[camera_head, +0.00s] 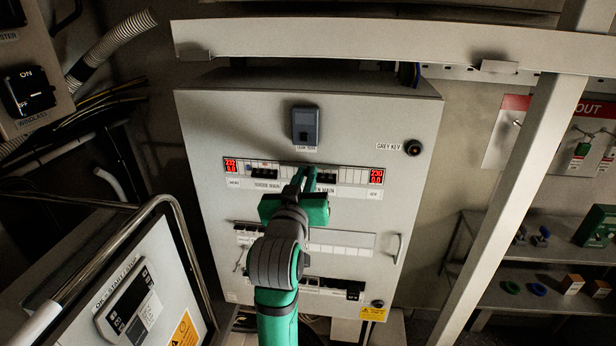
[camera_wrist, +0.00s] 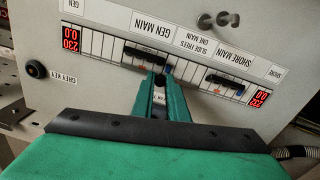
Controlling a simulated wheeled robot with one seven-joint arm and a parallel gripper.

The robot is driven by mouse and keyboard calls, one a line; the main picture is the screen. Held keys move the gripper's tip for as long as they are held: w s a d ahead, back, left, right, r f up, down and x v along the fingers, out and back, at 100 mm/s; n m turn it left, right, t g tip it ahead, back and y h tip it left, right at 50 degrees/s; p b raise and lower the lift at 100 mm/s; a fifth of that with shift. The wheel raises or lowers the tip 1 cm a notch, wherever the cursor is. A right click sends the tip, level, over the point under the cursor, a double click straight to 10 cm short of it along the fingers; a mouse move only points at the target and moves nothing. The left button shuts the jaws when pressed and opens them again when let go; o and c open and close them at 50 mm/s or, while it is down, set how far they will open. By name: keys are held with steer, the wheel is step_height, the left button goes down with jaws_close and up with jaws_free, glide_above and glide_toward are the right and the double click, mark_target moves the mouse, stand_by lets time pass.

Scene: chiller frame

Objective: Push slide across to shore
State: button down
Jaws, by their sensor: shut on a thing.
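My gripper (camera_head: 303,172) reaches the breaker row of the grey cabinet (camera_head: 215,115). In the wrist view, which is upside down, its green fingers (camera_wrist: 160,82) are closed at the row, beside the gen main breaker (camera_wrist: 147,53). They are shut on the slide, which they mostly hide, so its exact position is unclear. The shore main breaker (camera_wrist: 225,81) is apart from the fingers, to their right there; in the head view it (camera_head: 265,173) is to their left. The "slide frees one main" label (camera_wrist: 190,42) sits between the two main labels.
Red displays flank the row, the shore one (camera_head: 231,166) and the gen one (camera_head: 376,176). A dark box (camera_head: 305,126) sticks out above the row. A grey key switch (camera_head: 413,147) is at upper right. A pale post (camera_head: 515,200) stands right of the cabinet.

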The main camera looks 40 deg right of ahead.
steer(key=shift+s+d, duration=0.4)
steer(key=shift+s, duration=0.05)
steer(key=c, duration=1.7)
jaws_free()
steer(key=shift+c, duration=0.2)
steer(key=shift+w+a, duration=0.15)
steer(key=shift+a, duration=0.05)
steer(key=v, duration=1.1)
steer(key=shift+w, duration=0.15)
